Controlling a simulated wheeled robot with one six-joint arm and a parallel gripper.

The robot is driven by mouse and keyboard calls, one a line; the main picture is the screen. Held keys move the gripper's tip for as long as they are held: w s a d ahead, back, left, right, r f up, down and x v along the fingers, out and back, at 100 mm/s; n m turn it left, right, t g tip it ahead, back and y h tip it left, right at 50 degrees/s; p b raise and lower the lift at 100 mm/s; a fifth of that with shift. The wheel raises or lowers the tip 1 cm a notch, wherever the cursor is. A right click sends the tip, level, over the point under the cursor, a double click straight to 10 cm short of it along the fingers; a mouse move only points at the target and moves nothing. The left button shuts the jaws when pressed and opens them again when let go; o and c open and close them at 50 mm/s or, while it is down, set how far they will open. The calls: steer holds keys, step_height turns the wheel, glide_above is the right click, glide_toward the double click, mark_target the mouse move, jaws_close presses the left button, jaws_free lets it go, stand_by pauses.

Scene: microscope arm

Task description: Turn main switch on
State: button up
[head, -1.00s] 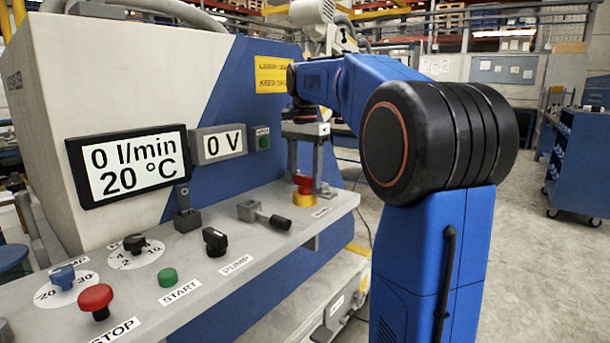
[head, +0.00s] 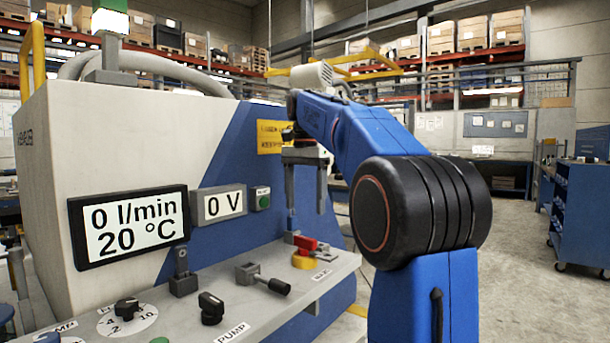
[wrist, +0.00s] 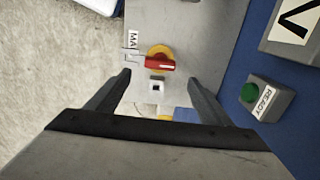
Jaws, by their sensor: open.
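The main switch, a red handle on a yellow round base (head: 304,261), sits at the far right end of the grey console. In the wrist view, my gripper (wrist: 160,74) is open, with one finger on each side of the switch in the picture. Nothing is held. The fingertips appear clear of the handle.
A lever (head: 263,279) and a black knob (head: 211,308) stand on the console left of the switch. The displays (head: 128,226) read 0 l/min, 20 °C and 0 V. A green READY lamp (wrist: 249,93) is beside them. A beacon (head: 110,18) shows green on top.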

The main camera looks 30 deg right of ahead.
step_height(320, 180, up, 8)
steer(key=shift+f, duration=0.25)
steer(key=shift+s, duration=0.1)
stand_by(0.5)
